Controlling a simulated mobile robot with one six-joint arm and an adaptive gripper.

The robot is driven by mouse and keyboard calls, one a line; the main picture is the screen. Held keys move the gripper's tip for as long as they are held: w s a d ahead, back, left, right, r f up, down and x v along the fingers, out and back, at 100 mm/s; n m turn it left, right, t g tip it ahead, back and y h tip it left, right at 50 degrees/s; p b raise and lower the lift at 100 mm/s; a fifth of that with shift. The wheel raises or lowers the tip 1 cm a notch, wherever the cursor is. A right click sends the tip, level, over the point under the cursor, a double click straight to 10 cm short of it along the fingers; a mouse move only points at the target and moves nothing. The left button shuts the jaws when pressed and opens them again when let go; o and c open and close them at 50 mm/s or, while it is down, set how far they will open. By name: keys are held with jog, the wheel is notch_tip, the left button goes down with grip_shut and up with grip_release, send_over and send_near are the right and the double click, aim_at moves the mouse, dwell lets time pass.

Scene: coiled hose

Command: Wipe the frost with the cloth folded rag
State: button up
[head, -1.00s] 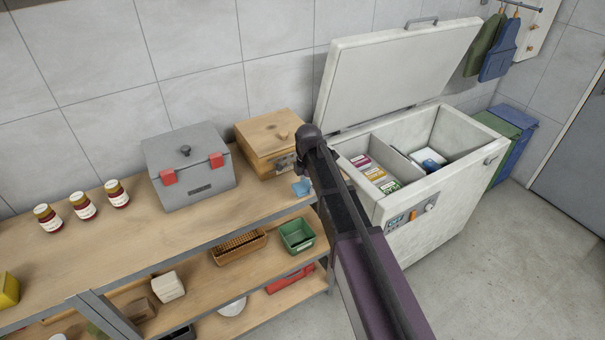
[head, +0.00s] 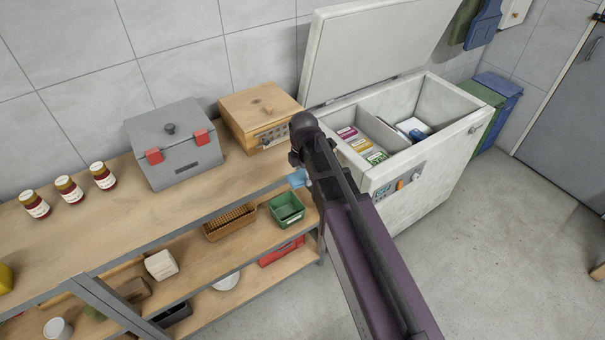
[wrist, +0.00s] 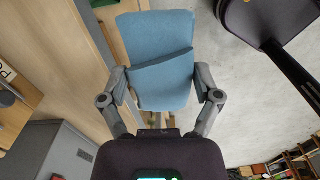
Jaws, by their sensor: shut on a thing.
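A blue folded rag (wrist: 163,85) is between the fingers of my gripper (wrist: 162,97) in the wrist view. My gripper is shut on it, one finger on each side. In the head view, a small part of the rag (head: 298,178) shows beside my arm, near the right end of the shelf top. My arm hides most of the gripper there. The open chest freezer (head: 425,175) stands to the right, its lid raised. I cannot make out frost on it at this distance.
A wooden box (head: 262,112) and a grey cooler box (head: 172,148) with red latches stand on the shelf top (head: 130,215). Several jars (head: 69,189) stand at left. Cartons (head: 360,144) lie inside the freezer. The floor (head: 500,240) at right is clear.

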jog(key=o, duration=0.4)
jog(key=c, duration=0.4)
jog(key=shift+s+d, duration=0.1)
